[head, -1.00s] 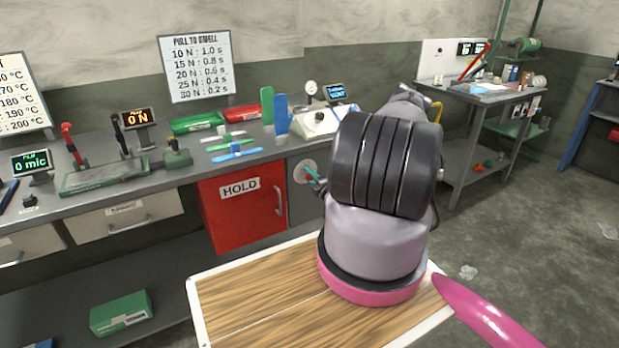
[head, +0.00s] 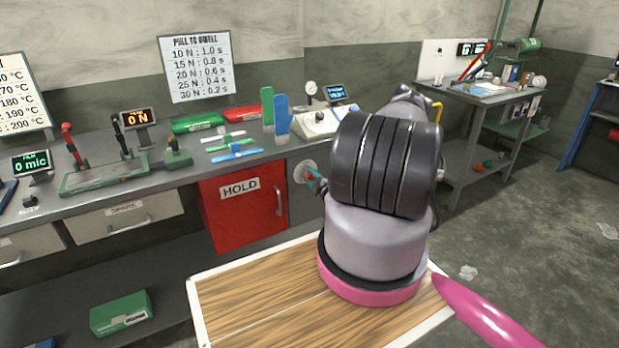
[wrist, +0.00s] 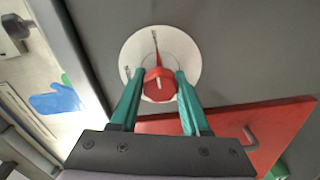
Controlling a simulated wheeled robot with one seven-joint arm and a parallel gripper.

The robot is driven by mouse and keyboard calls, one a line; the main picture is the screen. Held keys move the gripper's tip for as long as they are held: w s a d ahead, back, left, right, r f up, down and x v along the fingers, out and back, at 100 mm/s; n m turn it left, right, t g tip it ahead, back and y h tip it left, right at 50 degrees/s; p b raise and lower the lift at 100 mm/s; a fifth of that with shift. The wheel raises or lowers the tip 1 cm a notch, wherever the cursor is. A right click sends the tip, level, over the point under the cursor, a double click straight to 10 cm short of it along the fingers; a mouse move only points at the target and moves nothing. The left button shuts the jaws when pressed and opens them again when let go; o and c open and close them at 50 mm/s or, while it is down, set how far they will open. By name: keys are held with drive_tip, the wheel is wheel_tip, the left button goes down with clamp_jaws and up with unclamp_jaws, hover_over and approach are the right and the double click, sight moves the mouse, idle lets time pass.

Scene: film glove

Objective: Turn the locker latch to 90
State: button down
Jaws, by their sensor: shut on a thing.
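The locker latch is a red knob (wrist: 159,86) with a narrow pointer, set on a round white dial plate (wrist: 185,50). In the wrist view its pointer is near the dark mark at the top of the plate; another small mark is at the plate's left. My gripper (wrist: 160,84) has its two teal fingers on either side of the red knob, shut on it. In the head view the plate (head: 299,171) is on a grey front right of the red HOLD cabinet, with my gripper (head: 315,181) at it. The knob is hidden there.
The red HOLD cabinet (head: 225,216) with its handle stands left of the plate, under the grey bench. On the bench above are blue and green glove shapes (head: 282,117) and a white device (head: 317,122). My arm covers the area to the right.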

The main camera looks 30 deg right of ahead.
drive_tip(key=shift+c, duration=1.9)
unclamp_jaws()
drive_tip(key=s, duration=1.1)
drive_tip(key=shift+d, duration=0.2)
drive_tip(key=shift+w, duration=0.1)
